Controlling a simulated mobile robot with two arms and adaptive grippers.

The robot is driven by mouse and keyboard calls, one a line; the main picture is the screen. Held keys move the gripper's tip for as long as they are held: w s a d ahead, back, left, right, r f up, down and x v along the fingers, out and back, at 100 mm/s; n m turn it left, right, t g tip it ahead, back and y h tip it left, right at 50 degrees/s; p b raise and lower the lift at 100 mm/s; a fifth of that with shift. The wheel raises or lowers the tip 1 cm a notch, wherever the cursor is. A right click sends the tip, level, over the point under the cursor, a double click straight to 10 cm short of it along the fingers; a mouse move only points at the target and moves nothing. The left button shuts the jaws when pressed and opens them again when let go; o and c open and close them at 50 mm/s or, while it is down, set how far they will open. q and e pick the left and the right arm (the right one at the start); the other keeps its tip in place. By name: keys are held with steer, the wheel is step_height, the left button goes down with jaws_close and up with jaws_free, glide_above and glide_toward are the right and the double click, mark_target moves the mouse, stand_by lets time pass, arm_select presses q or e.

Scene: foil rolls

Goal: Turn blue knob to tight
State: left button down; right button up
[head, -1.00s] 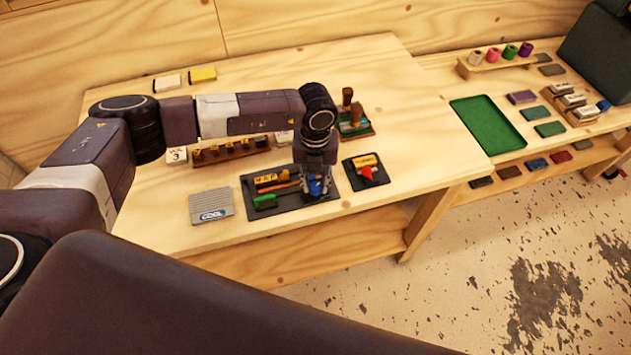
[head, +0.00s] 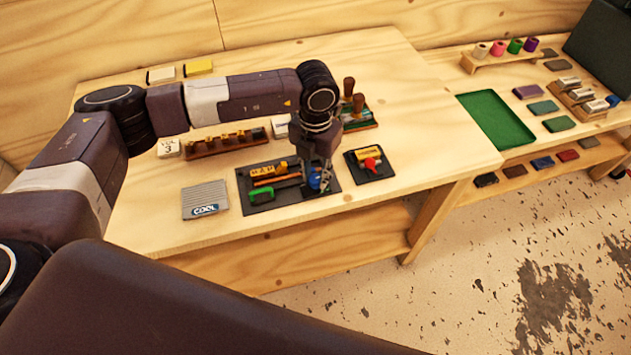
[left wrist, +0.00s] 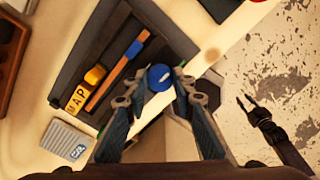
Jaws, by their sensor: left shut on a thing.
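The blue knob (head: 316,181) is at the right end of a black tray (head: 285,201) on the wooden table. In the left wrist view the round blue knob (left wrist: 159,77) shows a pale mark on its top. My left gripper (head: 320,177) points down at it, with its fingers shut on the knob, one on each side. The fingers partly hide the knob and its mount in the head view; a tight marking cannot be read. A dark forked shape (left wrist: 264,120) at the right of the left wrist view may be my right gripper; its jaws are unclear.
The same tray holds a yellow MAP piece (head: 268,169), an orange stick and a green piece (head: 261,195). A smaller black tray with a red knob (head: 370,163) stands close on the right. A grey COOL block (head: 205,199) lies left. The table's front edge is near.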

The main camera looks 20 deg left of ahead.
arm_select(q)
steer(key=m+b, duration=0.8)
steer(key=b, duration=0.1)
steer(key=shift+f+b, duration=0.2)
steer(key=shift+b, duration=0.15)
steer(key=shift+r+m+b, duration=0.1)
steer(key=shift+m+b, duration=1)
steer(key=shift+m, duration=0.1)
steer(key=shift+r+m+b, duration=0.15)
steer(key=shift+m+b, duration=0.55)
steer(key=shift+m, duration=0.1)
steer(key=c, duration=1.6)
jaws_free()
